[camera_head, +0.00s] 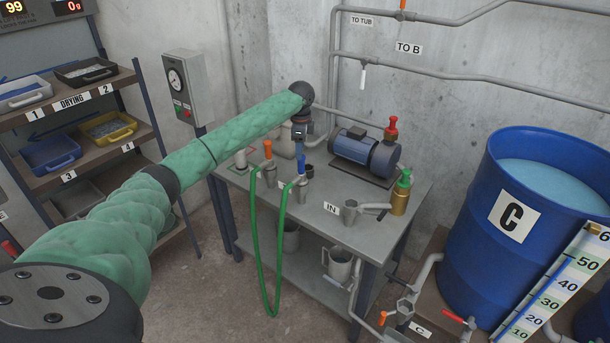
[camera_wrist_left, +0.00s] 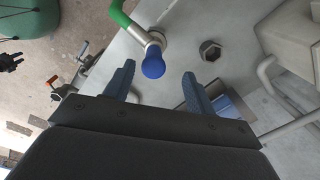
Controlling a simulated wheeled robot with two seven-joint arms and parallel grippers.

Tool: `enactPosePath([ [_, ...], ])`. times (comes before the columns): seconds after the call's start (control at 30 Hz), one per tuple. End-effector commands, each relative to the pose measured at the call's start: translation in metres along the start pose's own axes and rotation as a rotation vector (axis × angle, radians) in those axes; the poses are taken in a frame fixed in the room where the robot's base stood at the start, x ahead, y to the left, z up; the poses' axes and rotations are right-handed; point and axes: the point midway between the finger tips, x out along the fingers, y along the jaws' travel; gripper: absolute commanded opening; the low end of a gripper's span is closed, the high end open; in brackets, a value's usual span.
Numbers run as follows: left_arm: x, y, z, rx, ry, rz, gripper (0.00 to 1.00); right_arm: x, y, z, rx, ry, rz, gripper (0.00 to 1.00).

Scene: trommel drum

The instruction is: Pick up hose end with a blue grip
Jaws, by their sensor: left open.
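The hose end with the blue grip (camera_head: 300,163) stands at a holder on the grey bench, at one end of the green hose (camera_head: 260,262). In the left wrist view the blue grip (camera_wrist_left: 153,64) shows between my left fingers, near their tips, with clear space on both sides. My left gripper (camera_head: 300,138) points down just above the grip in the head view, partly hidden by its own wrist. Its open fingers also show in the left wrist view (camera_wrist_left: 160,78). What looks like my right gripper (camera_wrist_left: 10,62) is small at the left edge there.
An orange-gripped hose end (camera_head: 267,150) stands left of the blue one. A blue pump (camera_head: 365,152), a gold bottle (camera_head: 401,194) and a metal IN fitting (camera_head: 350,212) are to the right. The green hose hangs over the bench's front edge. A blue barrel (camera_head: 470,222) stands farther right.

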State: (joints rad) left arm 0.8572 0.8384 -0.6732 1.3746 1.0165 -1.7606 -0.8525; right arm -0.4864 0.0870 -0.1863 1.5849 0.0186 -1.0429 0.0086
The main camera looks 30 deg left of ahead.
Motion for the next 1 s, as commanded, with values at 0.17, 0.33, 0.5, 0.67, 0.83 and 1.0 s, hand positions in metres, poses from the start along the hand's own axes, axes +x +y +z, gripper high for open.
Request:
enactPosePath([
  [0.17,0.000,0.006,-0.005,0.160,0.028,0.029,0.55,-0.001,-0.001,-0.013,0.002,0.070,-0.001,0.36],
  [0.33,0.000,0.006,-0.005,0.256,0.026,0.028,0.55,-0.001,0.000,-0.017,0.003,0.088,-0.001,0.36],
  [0.5,0.009,0.007,-0.005,0.272,0.025,0.030,0.55,0.006,0.002,-0.015,0.002,0.091,0.002,0.36],
  [0.67,0.023,0.007,-0.005,0.270,0.024,0.029,0.55,0.018,0.005,-0.012,-0.001,0.096,0.007,0.36],
  [0.83,0.031,0.007,-0.006,0.270,0.025,0.028,0.55,0.029,0.008,-0.007,-0.003,0.101,0.011,0.36],
  [1.0,0.046,0.008,-0.006,0.269,0.025,0.030,0.55,0.049,0.015,0.001,-0.009,0.114,0.020,0.36],
])
